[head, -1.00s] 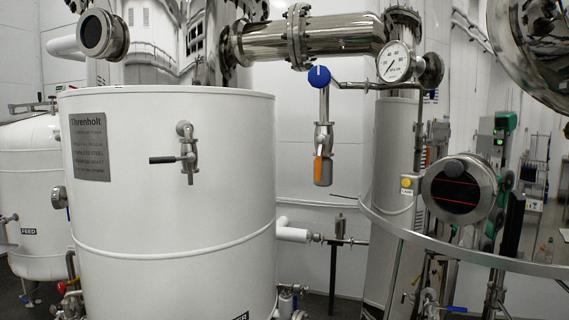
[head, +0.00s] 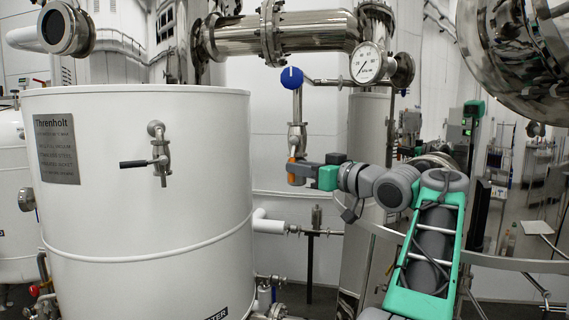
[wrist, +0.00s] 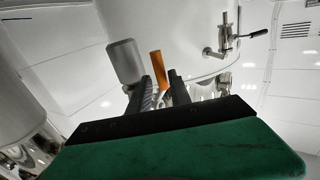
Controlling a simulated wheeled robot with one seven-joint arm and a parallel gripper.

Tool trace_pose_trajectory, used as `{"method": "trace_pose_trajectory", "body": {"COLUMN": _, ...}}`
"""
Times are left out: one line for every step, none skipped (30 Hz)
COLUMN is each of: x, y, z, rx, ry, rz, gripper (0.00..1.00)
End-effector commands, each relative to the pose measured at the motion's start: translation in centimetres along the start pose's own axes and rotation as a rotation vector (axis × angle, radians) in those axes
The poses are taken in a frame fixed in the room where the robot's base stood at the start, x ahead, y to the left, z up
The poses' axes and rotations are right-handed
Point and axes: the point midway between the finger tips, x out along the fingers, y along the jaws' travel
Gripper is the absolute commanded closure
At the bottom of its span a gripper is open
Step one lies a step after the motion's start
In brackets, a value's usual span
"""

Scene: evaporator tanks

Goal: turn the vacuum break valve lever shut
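A valve with an orange lever (head: 291,168) hangs on the vertical pipe below a blue knob (head: 291,78). The lever points down. My gripper (head: 300,172) has come in from the right and is at the lever, covering part of it and of the grey cylinder behind. In the wrist view, the orange lever (wrist: 158,70) stands between the two black fingers of my gripper (wrist: 162,90), near their tips. The fingers are apart, with a gap visible beside the lever; whether one touches it I cannot tell. The grey cylinder (wrist: 126,62) is just left of the fingers.
A large white tank (head: 145,215) stands on the left, with a small black-handled valve (head: 158,158) on its side. A pressure gauge (head: 367,63) and a thick steel pipe (head: 310,33) are above. A curved steel rail (head: 500,263) runs at the right.

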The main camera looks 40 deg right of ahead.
Motion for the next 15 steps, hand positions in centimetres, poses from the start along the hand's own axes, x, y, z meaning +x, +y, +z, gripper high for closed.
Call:
{"method": "trace_pose_trajectory", "body": {"x": 1.1, "y": -0.2, "z": -0.3, "rx": 0.000, "ry": -0.001, "rz": -0.005, "gripper": 0.76}}
{"method": "trace_pose_trajectory", "body": {"x": 1.8, "y": -0.2, "z": -0.3, "rx": -0.001, "ry": -0.001, "rz": -0.006, "gripper": 0.76}}
{"method": "trace_pose_trajectory", "body": {"x": 2.6, "y": -0.2, "z": -0.3, "rx": -0.001, "ry": -0.001, "rz": -0.005, "gripper": 0.76}}
{"method": "trace_pose_trajectory", "body": {"x": 3.2, "y": -0.2, "z": -0.3, "rx": -0.001, "ry": -0.001, "rz": -0.005, "gripper": 0.76}}
{"method": "trace_pose_trajectory", "body": {"x": 3.7, "y": -0.2, "z": -0.2, "rx": 0.000, "ry": -0.001, "rz": -0.004, "gripper": 0.76}}
{"method": "trace_pose_trajectory", "body": {"x": 4.4, "y": -0.2, "z": -0.3, "rx": 0.000, "ry": -0.001, "rz": -0.004, "gripper": 0.76}}
{"method": "trace_pose_trajectory", "body": {"x": 4.7, "y": -0.1, "z": -0.3, "rx": -0.001, "ry": -0.001, "rz": -0.002, "gripper": 0.76}}
{"method": "trace_pose_trajectory", "body": {"x": 5.1, "y": -0.2, "z": -0.2, "rx": -0.001, "ry": -0.001, "rz": -0.003, "gripper": 0.76}}
{"method": "trace_pose_trajectory", "body": {"x": 5.4, "y": -0.1, "z": -0.2, "rx": -0.002, "ry": -0.001, "rz": -0.002, "gripper": 0.76}}
{"method": "trace_pose_trajectory", "body": {"x": 5.6, "y": -0.1, "z": -0.2, "rx": -0.002, "ry": -0.001, "rz": 0.000, "gripper": 0.76}}
{"method": "trace_pose_trajectory", "body": {"x": 5.7, "y": -0.1, "z": -0.1, "rx": -0.002, "ry": -0.001, "rz": 0.001, "gripper": 0.76}}
{"method": "trace_pose_trajectory", "body": {"x": 5.8, "y": -0.1, "z": -0.1, "rx": -0.002, "ry": -0.001, "rz": 0.001, "gripper": 0.76}}
{"method": "trace_pose_trajectory", "body": {"x": 5.8, "y": -0.1, "z": -0.1, "rx": -0.003, "ry": -0.001, "rz": 0.001, "gripper": 0.76}}
{"method": "trace_pose_trajectory", "body": {"x": 5.8, "y": -0.1, "z": 0.0, "rx": -0.003, "ry": -0.001, "rz": 0.001, "gripper": 0.76}}
{"method": "trace_pose_trajectory", "body": {"x": 5.8, "y": -0.1, "z": 0.0, "rx": -0.003, "ry": -0.002, "rz": 0.002, "gripper": 0.76}}
